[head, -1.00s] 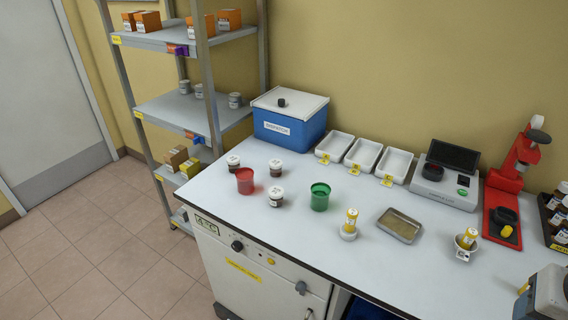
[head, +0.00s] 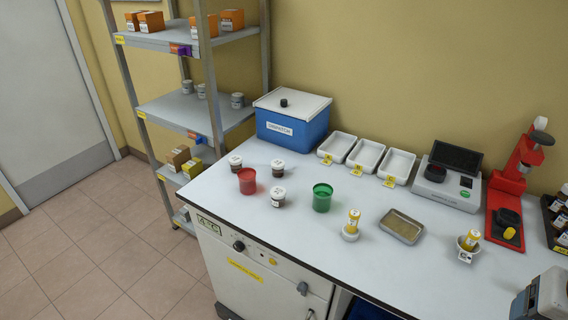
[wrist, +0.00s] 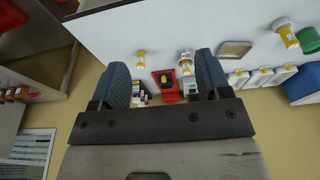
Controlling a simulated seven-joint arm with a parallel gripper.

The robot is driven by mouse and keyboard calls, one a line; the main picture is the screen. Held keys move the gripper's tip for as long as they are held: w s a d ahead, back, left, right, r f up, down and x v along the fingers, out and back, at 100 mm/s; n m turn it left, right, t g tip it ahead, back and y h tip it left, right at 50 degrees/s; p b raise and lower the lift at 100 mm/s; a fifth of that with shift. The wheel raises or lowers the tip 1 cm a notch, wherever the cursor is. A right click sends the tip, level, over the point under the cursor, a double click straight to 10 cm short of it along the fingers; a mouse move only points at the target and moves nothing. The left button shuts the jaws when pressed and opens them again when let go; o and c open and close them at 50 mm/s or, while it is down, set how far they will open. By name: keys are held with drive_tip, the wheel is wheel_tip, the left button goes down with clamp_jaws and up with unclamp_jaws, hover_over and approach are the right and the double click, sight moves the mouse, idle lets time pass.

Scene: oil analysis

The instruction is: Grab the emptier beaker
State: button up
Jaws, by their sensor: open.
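A red beaker (head: 247,181) and a green beaker (head: 322,198) stand upright on the white bench in the head view. Both look translucent. I cannot tell the liquid level in either with certainty. The green beaker also shows at the right edge of the wrist view (wrist: 308,40). The red beaker is not clear there.
Several dark jars with white lids, one of them (head: 278,196) between the beakers, stand near the red beaker. A blue box (head: 291,122), white trays (head: 365,153) and a scale (head: 447,185) line the wall.

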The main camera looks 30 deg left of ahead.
sight(248, 182)
drive_tip(key=o, duration=0.3)
drive_tip(key=w+a+f+m+g+y, duration=0.1)
drive_tip(key=w+a+m+y, duration=0.15)
drive_tip(key=w+a, duration=0.6)
drive_tip(key=w+a+f+m+g+y, duration=0.1)
drive_tip(key=w+a+m+g+y, duration=0.2)
drive_tip(key=a, duration=1)
drive_tip(key=w+a+f+m+y, duration=0.1)
drive_tip(key=w+a+f+y, duration=0.15)
drive_tip(key=w+a, duration=0.6)
drive_tip(key=w+a+f+m+y, duration=0.1)
drive_tip(key=a+f+m, duration=0.2)
drive_tip(key=a, duration=0.8)
drive_tip(key=w+a+f+m+y, duration=0.1)
drive_tip(key=a+f, duration=0.4)
drive_tip(key=a, duration=0.6)
drive_tip(key=w+a+f+m+g+y, duration=0.1)
drive_tip(key=a+f+m+y, duration=0.2)
drive_tip(key=a, duration=0.7)
drive_tip(key=shift+w+a+f+m, duration=0.2)
drive_tip(key=shift+f+m, duration=0.15)
drive_tip(key=shift+m, duration=0.2)
drive_tip(key=shift+w+a+f+m, duration=0.2)
drive_tip(key=shift+f+m, duration=0.1)
drive_tip(key=shift+m, duration=0.2)
drive_tip(key=shift+a+f, duration=0.15)
drive_tip(key=shift+a, duration=0.15)
